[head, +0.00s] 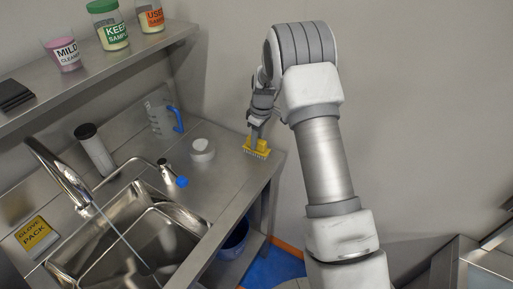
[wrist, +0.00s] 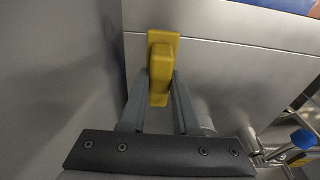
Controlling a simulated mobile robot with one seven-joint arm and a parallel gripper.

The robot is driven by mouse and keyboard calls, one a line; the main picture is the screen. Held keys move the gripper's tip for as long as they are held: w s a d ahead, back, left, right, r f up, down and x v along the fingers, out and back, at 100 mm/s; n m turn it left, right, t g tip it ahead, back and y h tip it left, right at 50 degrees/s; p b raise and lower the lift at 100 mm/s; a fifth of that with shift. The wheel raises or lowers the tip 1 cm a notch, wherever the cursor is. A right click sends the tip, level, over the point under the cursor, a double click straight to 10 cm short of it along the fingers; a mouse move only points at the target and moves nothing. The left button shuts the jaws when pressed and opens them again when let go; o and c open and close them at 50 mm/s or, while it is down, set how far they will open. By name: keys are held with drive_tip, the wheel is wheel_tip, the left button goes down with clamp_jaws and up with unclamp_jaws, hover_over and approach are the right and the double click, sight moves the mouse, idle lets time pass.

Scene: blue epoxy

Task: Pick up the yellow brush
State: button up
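The yellow brush (head: 257,148) is at the wall-side end of the steel counter, bristles down, and looks upright. My gripper (head: 255,134) is right above it and points down at its top. In the wrist view the brush (wrist: 160,62) lies between the two fingertips of my gripper (wrist: 161,82), one on each side of its yellow grip. The fingers look very close to the grip's sides. I cannot tell whether they press on it. No gap under the bristles can be made out.
A white round container (head: 202,151) and a clear jug with a blue handle (head: 160,115) stand left of the brush. A sink (head: 150,235) with taps is nearer. A shelf (head: 95,65) with jars hangs above. The counter edge is close to the brush.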

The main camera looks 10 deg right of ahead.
clamp_jaws()
drive_tip(key=shift+r, duration=0.15)
drive_tip(key=shift+r, duration=0.25)
drive_tip(key=r, duration=0.3)
drive_tip(key=shift+d+r+b, duration=0.25)
drive_tip(key=shift+r+b, duration=0.05)
drive_tip(key=shift+r, duration=0.1)
drive_tip(key=s+d+r+b, duration=0.1)
drive_tip(key=s+d+r, duration=0.5)
drive_tip(key=d, duration=0.3)
drive_tip(key=shift+d+r, duration=0.25)
drive_tip(key=shift+d, duration=0.05)
